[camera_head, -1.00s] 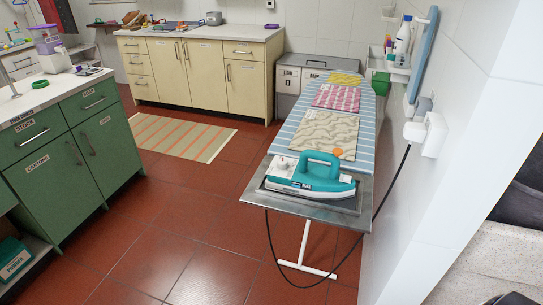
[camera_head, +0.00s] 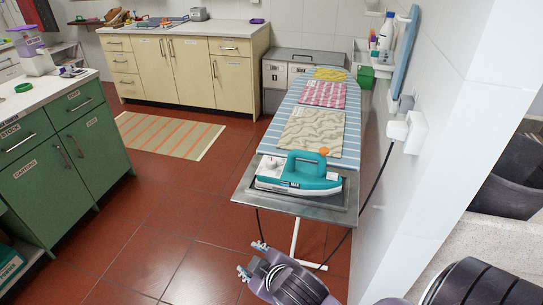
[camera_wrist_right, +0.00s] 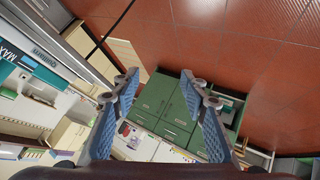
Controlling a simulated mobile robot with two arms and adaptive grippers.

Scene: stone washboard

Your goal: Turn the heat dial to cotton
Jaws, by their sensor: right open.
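The teal and white iron (camera_head: 298,181) lies on the metal rest (camera_head: 245,206) at the near end of the ironing board. I cannot tell dial markings at this size. My right gripper (camera_head: 250,259) is open and empty, below and in front of the iron, apart from it. In the right wrist view its two fingers (camera_wrist_right: 160,88) are spread, and part of the iron (camera_wrist_right: 12,52) shows at the left edge. My left gripper is not in view.
Folded cloths (camera_head: 312,130) lie along the striped ironing board (camera_head: 270,133). The iron's black cord (camera_head: 378,180) hangs from the white wall socket (camera_head: 416,130). A green cabinet (camera_head: 60,170) stands left.

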